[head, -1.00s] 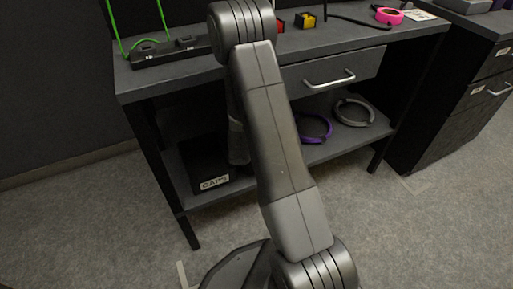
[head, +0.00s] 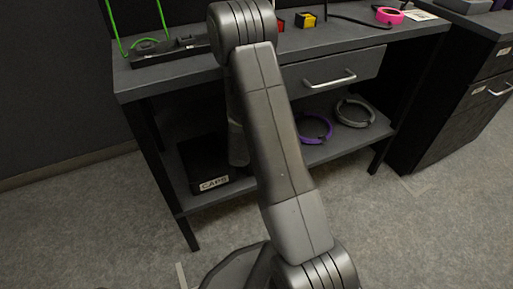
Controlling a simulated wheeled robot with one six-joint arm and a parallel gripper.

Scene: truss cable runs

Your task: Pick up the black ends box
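A black box (head: 204,160) sits on the lower shelf of the dark bench, at the left. Its white label reads "CAPS". I see no box labelled as an ends box. My arm stands in the middle of the head view, and its forearm drops behind the upper link beside the black box. My gripper is not visible; it is hidden behind my arm or under the bench. The shelf area behind my arm is hidden too.
A purple ring (head: 316,129) and a grey ring (head: 354,113) lie on the lower shelf (head: 222,190). Above is a drawer (head: 333,77) with a metal handle. The bench top (head: 345,40) holds a pink ring (head: 389,15) and a yellow block (head: 306,20). A cabinet (head: 455,95) stands right.

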